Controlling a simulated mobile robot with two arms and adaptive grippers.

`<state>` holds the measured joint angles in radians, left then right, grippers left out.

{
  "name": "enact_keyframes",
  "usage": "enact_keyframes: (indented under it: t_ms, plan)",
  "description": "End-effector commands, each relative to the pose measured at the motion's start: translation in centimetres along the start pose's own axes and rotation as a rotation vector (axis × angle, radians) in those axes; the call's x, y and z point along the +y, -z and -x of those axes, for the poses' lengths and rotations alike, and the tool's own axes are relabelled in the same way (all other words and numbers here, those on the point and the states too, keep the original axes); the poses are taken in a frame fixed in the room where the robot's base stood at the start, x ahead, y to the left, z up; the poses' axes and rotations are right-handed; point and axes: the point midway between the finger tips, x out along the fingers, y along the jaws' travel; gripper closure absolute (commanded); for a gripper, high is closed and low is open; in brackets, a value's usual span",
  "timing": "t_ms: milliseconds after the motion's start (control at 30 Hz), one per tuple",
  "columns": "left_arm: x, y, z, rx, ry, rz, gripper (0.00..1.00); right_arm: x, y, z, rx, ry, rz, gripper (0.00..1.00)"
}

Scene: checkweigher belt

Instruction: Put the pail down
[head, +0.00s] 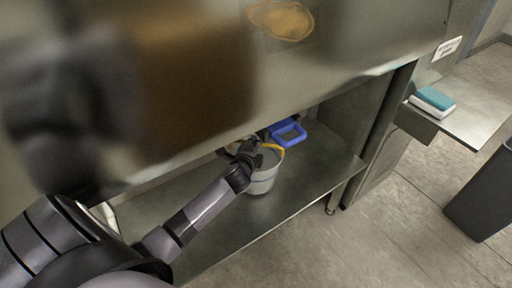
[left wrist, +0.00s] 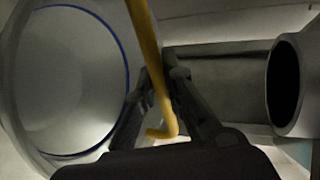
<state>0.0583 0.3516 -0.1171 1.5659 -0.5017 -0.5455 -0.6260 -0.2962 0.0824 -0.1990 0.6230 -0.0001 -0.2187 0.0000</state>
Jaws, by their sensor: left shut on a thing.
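The pail (head: 264,181) is light grey with a yellow handle (head: 272,147). In the head view it is upright at the lower shelf of the steel bench; I cannot tell whether its base touches the shelf. My left gripper (head: 252,158) is shut on the yellow handle at the pail's near left side. In the left wrist view the handle (left wrist: 152,70) runs between the two fingers (left wrist: 160,115), and the pail (left wrist: 75,80), with a blue line inside it, is at the left. My right gripper is not in view.
The lower shelf (head: 310,172) has bare room right of the pail. A blue container (head: 289,132) stands behind it. The bench top (head: 340,40) overhangs the shelf. A side ledge (head: 478,113) holds a teal and white block (head: 433,101). A dark bin (head: 485,195) stands at right.

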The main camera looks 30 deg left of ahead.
Motion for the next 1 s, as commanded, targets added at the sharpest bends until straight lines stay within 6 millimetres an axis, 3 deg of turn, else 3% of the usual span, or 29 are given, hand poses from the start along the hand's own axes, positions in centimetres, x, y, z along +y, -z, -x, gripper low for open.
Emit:
enact_keyframes:
  t_ms: [100, 433, 467, 733, 1000]
  plan:
    - [1.36, 0.00, -0.48, 0.000, 0.001, 0.002, 1.00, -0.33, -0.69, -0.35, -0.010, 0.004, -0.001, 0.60]
    - [1.64, -0.04, -0.57, 0.000, 0.002, 0.001, 1.00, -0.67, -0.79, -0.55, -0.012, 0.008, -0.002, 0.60]
    - [1.65, -0.06, -0.55, -0.001, 0.000, 0.000, 0.89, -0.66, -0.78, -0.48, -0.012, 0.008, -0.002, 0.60]
    - [1.62, -0.04, -0.52, -0.001, 0.000, 0.000, 0.71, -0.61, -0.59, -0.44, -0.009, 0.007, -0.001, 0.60]
    - [1.57, -0.05, -0.51, -0.001, 0.000, 0.000, 0.70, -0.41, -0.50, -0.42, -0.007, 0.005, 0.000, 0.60]
